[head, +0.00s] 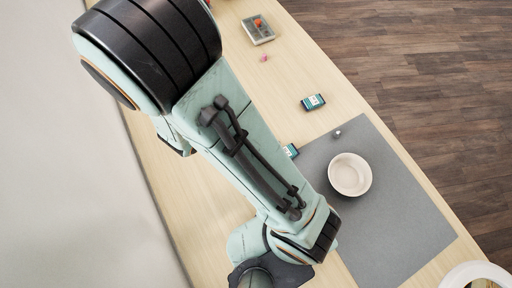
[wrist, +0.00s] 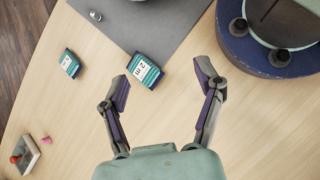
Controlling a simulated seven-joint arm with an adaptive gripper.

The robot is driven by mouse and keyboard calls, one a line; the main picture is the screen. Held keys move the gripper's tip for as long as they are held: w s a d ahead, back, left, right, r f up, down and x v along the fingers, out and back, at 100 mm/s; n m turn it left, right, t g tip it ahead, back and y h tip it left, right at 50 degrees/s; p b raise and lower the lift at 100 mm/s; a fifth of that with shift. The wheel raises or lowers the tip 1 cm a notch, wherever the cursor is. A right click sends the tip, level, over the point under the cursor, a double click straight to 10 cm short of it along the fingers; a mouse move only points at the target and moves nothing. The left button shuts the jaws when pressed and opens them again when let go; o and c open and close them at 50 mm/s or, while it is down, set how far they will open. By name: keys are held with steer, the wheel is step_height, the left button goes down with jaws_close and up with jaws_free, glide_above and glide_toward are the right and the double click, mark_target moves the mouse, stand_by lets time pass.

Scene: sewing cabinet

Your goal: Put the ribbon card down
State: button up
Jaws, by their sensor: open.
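A teal and dark-blue ribbon card with a white label (wrist: 145,70) lies at the edge of the grey mat (wrist: 165,22) in the wrist view. My gripper (wrist: 163,82) is open, with one finger on each side of this card and a gap at the right finger. The left fingertip is close to the card; I cannot tell whether it touches. In the head view only a corner of this card (head: 291,151) shows beside my arm, which hides my gripper. A second similar card (head: 313,102) lies apart on the bare wood; it also shows in the wrist view (wrist: 69,63).
A white bowl (head: 350,174) stands on the mat, and a small metal piece (head: 337,133) sits near its corner. A pink item (head: 264,58) and a grey tray with a red-orange object (head: 258,36) lie farther up the table. A white ring-shaped thing (head: 472,268) is at bottom right.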

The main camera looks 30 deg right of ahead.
steer(key=s+a+r+m+t+y, duration=0.1)
steer(key=a+r+m+y, duration=0.2)
steer(key=r, duration=0.4)
steer(key=s+a+r+m+t+y, duration=0.1)
steer(key=a+r+m+t+y, duration=0.1)
steer(key=r+m+y, duration=0.3)
steer(key=shift+s+a+r, duration=0.35)
steer(key=shift+a+r, duration=0.25)
steer(key=shift+r, duration=0.35)
stand_by(0.4)
steer(key=o, duration=0.6)
steer(key=shift+w+t, duration=0.1)
steer(key=shift+t, duration=0.2)
